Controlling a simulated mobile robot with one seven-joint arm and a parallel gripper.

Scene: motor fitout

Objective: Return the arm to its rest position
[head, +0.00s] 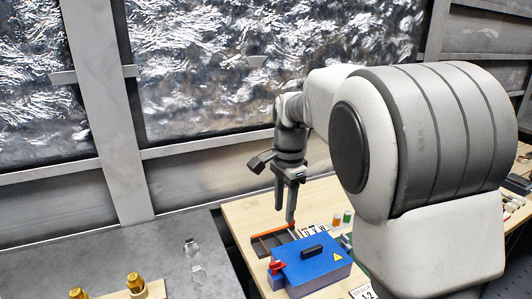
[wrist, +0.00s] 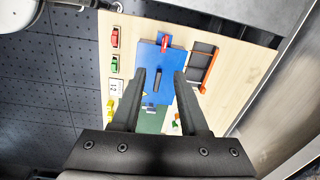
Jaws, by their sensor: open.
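My gripper (head: 284,207) is open and empty, pointing down above the wooden board in the head view. In the wrist view its two fingers (wrist: 160,78) are spread apart, with the blue box (wrist: 155,58) below and between them. The blue box (head: 312,262) has a red part on one side, a dark bar on top and a yellow warning triangle. My fingertips appear above the surface, near the dark tray (head: 272,242) with an orange edge. My large arm link covers much of the right of the head view.
The wooden board (wrist: 246,62) carries a U V W label (head: 312,230), small coloured cylinders (head: 337,220) and other small parts. At left, gold-topped pieces (head: 135,282) stand in a wooden holder, near a clear item (head: 193,255) on grey surface. A framed wall stands behind.

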